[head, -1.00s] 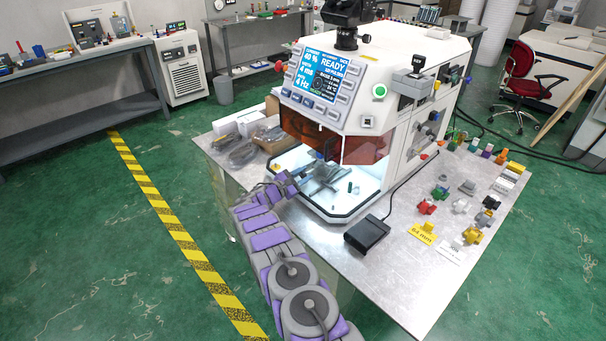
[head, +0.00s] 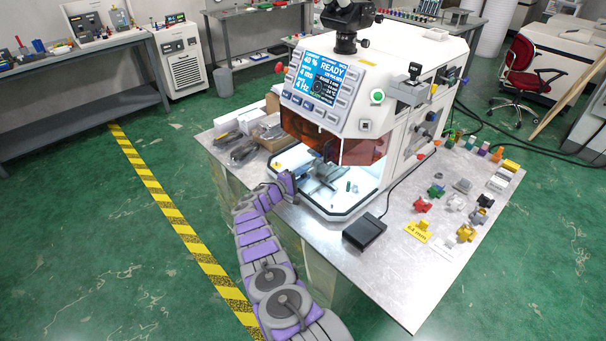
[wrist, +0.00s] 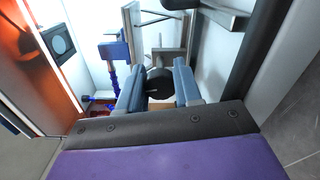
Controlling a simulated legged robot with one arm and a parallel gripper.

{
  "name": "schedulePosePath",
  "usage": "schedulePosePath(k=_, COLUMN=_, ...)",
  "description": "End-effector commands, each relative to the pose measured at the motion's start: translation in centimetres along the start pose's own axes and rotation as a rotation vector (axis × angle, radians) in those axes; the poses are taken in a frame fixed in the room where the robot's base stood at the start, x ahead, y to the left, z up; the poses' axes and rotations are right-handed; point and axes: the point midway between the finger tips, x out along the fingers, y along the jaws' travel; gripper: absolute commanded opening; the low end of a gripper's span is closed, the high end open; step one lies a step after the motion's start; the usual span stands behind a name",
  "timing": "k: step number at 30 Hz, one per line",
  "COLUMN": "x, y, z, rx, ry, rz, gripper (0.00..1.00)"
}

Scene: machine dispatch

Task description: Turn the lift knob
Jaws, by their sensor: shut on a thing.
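The lift knob is a round black knob (wrist: 158,86) inside the lit chamber of the white machine (head: 388,126). In the wrist view it sits between the two blue-grey fingers of my gripper (wrist: 159,74), which are shut on it. A grey metal bracket stands just behind the knob. In the head view my purple and grey arm reaches in through the chamber's front opening. The knob is too small and shaded to make out there, and my fingers are hard to tell from the fixture.
An orange shield (head: 358,152) hangs over the chamber opening, close above my wrist. A blue post (wrist: 114,52) stands left of my fingers in the wrist view. A black foot pedal (head: 364,232) and several coloured parts lie on the metal table (head: 400,290).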

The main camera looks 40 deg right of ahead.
Motion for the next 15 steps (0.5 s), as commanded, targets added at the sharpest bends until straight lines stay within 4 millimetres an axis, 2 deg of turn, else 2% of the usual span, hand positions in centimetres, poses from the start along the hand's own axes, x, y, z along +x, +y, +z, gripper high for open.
schedulePosePath(k=6, x=-0.09, y=-0.41, z=-0.07, rx=0.106, ry=0.002, rz=-0.003, gripper=0.03)
schedulePosePath(k=15, x=-0.01, y=-0.59, z=0.04, rx=0.167, ry=0.0, rz=-0.005, gripper=0.03)
